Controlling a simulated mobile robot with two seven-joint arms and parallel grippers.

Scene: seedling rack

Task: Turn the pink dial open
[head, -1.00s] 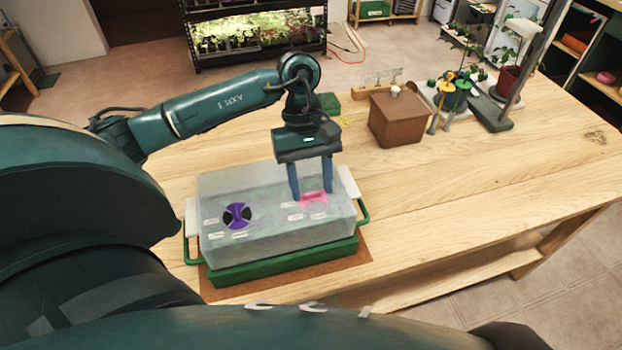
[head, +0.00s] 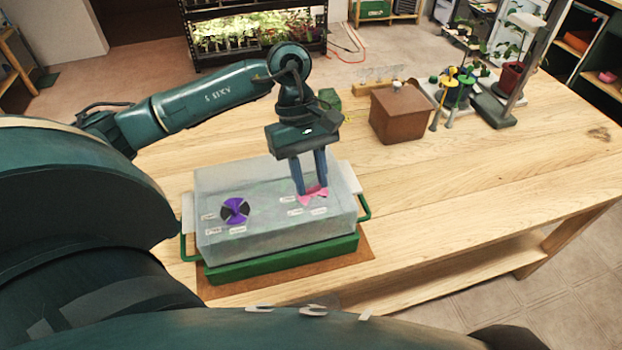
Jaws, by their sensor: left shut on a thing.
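The pink dial (head: 316,194) is on the right part of the clear lid (head: 275,222) of a propagator box with a green base tray (head: 285,262). My left gripper (head: 312,190) points down from above and is shut on the pink dial, its blue fingers on either side of it. The fingers hide part of the dial. Small white labels lie around it. A purple and black dial (head: 235,211) is on the left part of the lid, with labels around it. My right gripper is out of view.
The box stands on a brown mat (head: 367,249) on a wooden table (head: 440,220). Behind it are a brown box (head: 397,113), a green block (head: 328,99) and several tools and plants at the back right. The table right of the box is clear.

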